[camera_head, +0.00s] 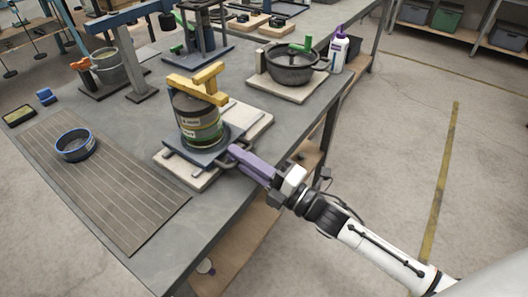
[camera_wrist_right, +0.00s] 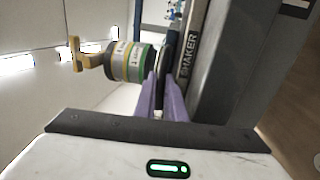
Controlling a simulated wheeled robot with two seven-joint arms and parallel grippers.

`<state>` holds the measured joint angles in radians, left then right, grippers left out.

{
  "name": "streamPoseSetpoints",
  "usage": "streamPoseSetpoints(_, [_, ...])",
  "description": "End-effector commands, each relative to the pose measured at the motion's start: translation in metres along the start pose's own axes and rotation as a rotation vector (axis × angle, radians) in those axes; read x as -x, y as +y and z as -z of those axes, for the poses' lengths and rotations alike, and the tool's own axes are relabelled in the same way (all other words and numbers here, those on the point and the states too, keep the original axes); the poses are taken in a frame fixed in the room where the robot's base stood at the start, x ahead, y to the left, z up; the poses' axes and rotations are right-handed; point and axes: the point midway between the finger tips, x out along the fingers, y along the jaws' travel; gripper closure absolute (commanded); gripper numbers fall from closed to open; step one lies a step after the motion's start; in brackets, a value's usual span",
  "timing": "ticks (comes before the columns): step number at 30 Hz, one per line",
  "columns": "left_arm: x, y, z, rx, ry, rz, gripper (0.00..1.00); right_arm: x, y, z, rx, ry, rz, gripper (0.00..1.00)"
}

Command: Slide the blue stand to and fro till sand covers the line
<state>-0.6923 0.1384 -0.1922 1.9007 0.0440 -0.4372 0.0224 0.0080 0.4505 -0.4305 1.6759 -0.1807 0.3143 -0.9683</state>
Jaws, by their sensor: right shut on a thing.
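The blue stand (camera_head: 184,152) is a flat, dark blue-grey plate on a pale wooden base (camera_head: 186,174). A stack of round cans (camera_head: 198,120) with green and yellow bands stands upright on it, under a yellow clamp (camera_head: 196,83). My right gripper (camera_head: 234,153) has purple fingers and is shut on the stand's near-right edge, at what looks like its handle. In the right wrist view the fingers (camera_wrist_right: 163,98) reach to the stand, beside the banded stack (camera_wrist_right: 132,62). I cannot make out any sand or the line. My left gripper is out of view.
A ribbed grey mat (camera_head: 95,175) with a blue-rimmed round dish (camera_head: 75,145) lies to the left. A black pot (camera_head: 291,66) on a board and a white bottle (camera_head: 338,50) stand behind right. The base's side reads SHAKER (camera_wrist_right: 188,55). The bench edge runs close by.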

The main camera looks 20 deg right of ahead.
Motion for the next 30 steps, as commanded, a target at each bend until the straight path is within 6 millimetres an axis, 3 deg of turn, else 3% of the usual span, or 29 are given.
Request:
streamPoseSetpoints(3, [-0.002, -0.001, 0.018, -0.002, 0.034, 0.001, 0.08, -0.001, -0.003, 0.004, -0.004, 0.006, 0.004, 1.0])
streamPoseSetpoints(7, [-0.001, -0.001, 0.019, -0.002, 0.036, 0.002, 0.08, -0.002, -0.003, 0.005, -0.005, 0.008, 0.003, 1.0])
streamPoseSetpoints(8, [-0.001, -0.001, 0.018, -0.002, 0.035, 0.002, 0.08, -0.002, -0.002, 0.005, -0.005, 0.008, 0.003, 0.87])
streamPoseSetpoints(9, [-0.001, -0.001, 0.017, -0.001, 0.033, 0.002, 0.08, -0.002, -0.002, 0.005, -0.004, 0.008, 0.002, 0.83])
streamPoseSetpoints(19, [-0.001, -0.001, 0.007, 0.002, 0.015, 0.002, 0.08, 0.003, -0.002, 0.002, -0.003, 0.003, 0.002, 0.83])
streamPoseSetpoints(23, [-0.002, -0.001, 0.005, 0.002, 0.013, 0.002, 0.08, 0.019, -0.004, 0.002, -0.003, 0.002, 0.005, 0.83])
streamPoseSetpoints(30, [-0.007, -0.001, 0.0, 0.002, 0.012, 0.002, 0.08, 0.067, -0.004, 0.003, -0.004, 0.003, 0.006, 0.83])
